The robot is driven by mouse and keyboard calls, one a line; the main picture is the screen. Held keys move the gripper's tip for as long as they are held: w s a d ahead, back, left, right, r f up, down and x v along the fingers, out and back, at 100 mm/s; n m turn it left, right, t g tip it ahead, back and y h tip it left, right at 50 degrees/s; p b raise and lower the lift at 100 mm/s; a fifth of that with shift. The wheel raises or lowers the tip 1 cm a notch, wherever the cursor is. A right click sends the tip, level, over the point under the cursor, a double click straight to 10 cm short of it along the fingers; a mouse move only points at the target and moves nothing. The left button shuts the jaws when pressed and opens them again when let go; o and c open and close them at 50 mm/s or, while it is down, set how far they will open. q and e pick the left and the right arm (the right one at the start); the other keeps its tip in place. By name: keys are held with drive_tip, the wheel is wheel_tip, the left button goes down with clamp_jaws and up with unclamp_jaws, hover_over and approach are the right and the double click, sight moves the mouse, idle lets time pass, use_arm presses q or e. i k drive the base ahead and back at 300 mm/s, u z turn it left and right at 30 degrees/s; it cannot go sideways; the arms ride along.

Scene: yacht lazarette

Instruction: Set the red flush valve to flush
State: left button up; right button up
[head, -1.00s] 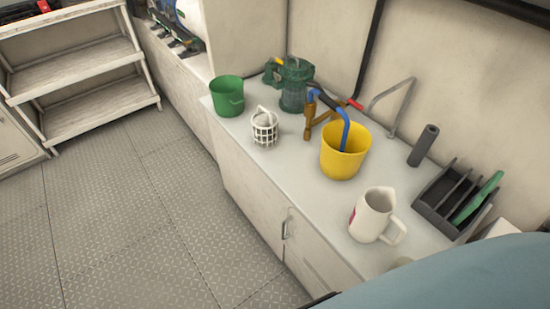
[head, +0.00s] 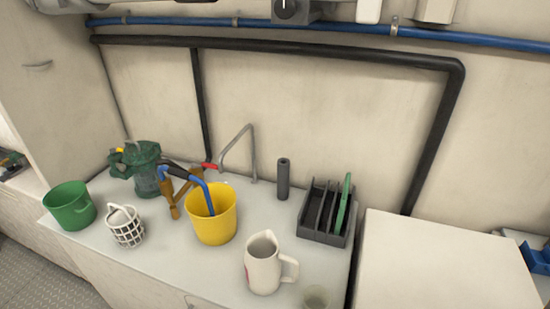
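A small red valve handle (head: 209,166) shows at the back of the counter, behind the yellow bucket (head: 212,222). It sits at the upper end of a brown forked pipe fitting (head: 175,207). The handle lies roughly level, pointing right; I cannot read any flush mark. A blue hose (head: 201,183) with a dark upper part runs from the fitting down into the yellow bucket. Neither of my grippers is in view.
On the white counter stand a green bucket (head: 70,206), a white basket (head: 125,227), a white jug (head: 264,264), a clear cup (head: 315,297), a dark cylinder (head: 283,179) and a dark slotted rack (head: 325,212). A bent grey tube (head: 251,145) rises behind the yellow bucket.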

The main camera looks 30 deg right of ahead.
sight(194, 165)
drive_tip(key=u, duration=0.05)
drive_tip(key=k, duration=0.5)
drive_tip(key=u, duration=1.05)
drive_tip(key=k, duration=0.9)
drive_tip(key=u, duration=0.7)
drive_tip(key=i, duration=2.9)
drive_tip(key=z, duration=1.8)
drive_tip(key=i, duration=1.1)
drive_tip(key=z, duration=0.9)
